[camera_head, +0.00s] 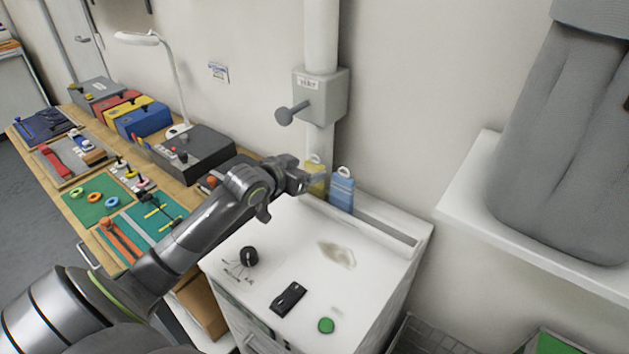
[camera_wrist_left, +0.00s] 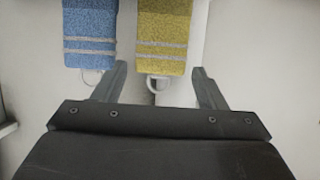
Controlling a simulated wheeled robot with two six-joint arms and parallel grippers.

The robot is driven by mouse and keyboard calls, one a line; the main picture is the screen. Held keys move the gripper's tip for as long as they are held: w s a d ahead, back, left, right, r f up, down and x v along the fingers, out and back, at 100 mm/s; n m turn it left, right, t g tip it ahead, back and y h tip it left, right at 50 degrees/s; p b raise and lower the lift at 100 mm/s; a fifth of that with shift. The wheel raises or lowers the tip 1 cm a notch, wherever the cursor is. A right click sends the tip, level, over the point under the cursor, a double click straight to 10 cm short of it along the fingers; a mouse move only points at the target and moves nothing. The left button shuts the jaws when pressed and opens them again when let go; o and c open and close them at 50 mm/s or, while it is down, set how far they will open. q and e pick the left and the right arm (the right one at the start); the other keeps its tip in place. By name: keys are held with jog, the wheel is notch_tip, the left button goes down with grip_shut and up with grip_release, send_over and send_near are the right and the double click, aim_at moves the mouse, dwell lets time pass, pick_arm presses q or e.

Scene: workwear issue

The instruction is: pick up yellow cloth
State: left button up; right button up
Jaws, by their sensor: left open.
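The yellow cloth (camera_head: 316,180) is a striped towel hanging beside a blue cloth (camera_head: 342,190) at the back of the white cabinet, partly hidden by my left gripper (camera_head: 308,182). In the left wrist view the yellow cloth (camera_wrist_left: 163,40) lies ahead of and between the open fingers of my left gripper (camera_wrist_left: 160,80). A white loop shows at its end. The fingers look clear of the cloth. The blue cloth (camera_wrist_left: 90,35) is left of it in that view. My right gripper is not in view.
The white cabinet (camera_head: 290,250) carries a black knob (camera_head: 249,256), a black switch (camera_head: 288,298) and a green button (camera_head: 326,325). A grey box with a lever (camera_head: 320,95) is on the wall above. A wooden bench with tools and boxes stands left; a white shelf (camera_head: 530,240) is right.

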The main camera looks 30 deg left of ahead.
aim_at(312, 168)
pick_arm(q)
jog(key=shift+x, duration=1.5)
jog(key=c, duration=0.6)
jog(key=shift+c, duration=0.2)
jog(key=shift+r, duration=0.2)
